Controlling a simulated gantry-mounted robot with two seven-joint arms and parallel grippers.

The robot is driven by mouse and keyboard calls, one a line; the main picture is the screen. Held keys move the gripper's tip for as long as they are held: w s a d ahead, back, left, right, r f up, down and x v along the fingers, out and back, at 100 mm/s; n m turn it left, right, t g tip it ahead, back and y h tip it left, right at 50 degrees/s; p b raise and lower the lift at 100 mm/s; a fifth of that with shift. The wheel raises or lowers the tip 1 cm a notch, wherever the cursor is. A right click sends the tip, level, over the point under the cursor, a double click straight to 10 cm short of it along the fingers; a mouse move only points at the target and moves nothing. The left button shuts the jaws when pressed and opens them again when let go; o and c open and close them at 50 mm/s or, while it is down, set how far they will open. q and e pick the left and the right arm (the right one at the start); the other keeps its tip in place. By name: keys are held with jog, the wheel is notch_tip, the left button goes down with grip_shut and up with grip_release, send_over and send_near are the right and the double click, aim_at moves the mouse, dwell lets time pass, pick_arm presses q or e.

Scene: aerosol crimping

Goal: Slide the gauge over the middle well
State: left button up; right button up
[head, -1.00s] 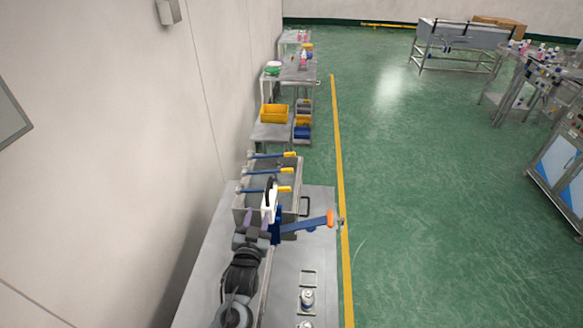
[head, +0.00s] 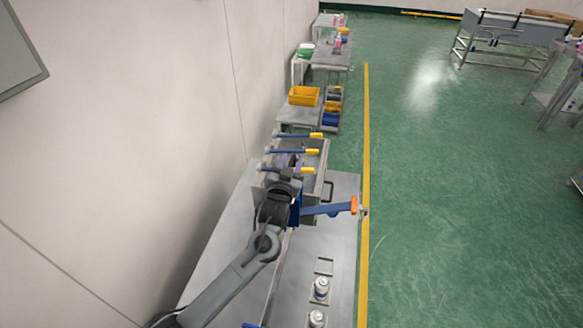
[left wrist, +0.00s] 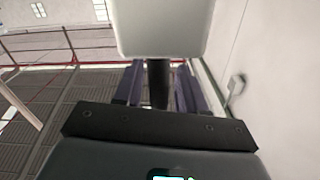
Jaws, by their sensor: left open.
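In the left wrist view a pale grey block (left wrist: 163,28) with a black post (left wrist: 158,84) below it fills the top centre; I cannot tell if this is the gauge. My left gripper (left wrist: 158,76) is open, with its purple fingers on either side of the post. In the head view my left gripper (head: 293,160) is over the steel box (head: 312,178), mostly hidden behind its own wrist. I cannot make out the middle well. My right gripper is in neither view.
Blue bars with yellow ends (head: 312,151) cross the box. A blue arm with an orange end (head: 330,209) sticks out to the right. Cans (head: 320,287) stand on the bench front beside an empty square frame (head: 325,265). The wall is close on the left.

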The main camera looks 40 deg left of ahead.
pick_arm(q)
jog(key=shift+w+a, duration=0.2)
jog(key=shift+w, duration=0.15)
grip_shut()
jog(key=shift+d, duration=0.1)
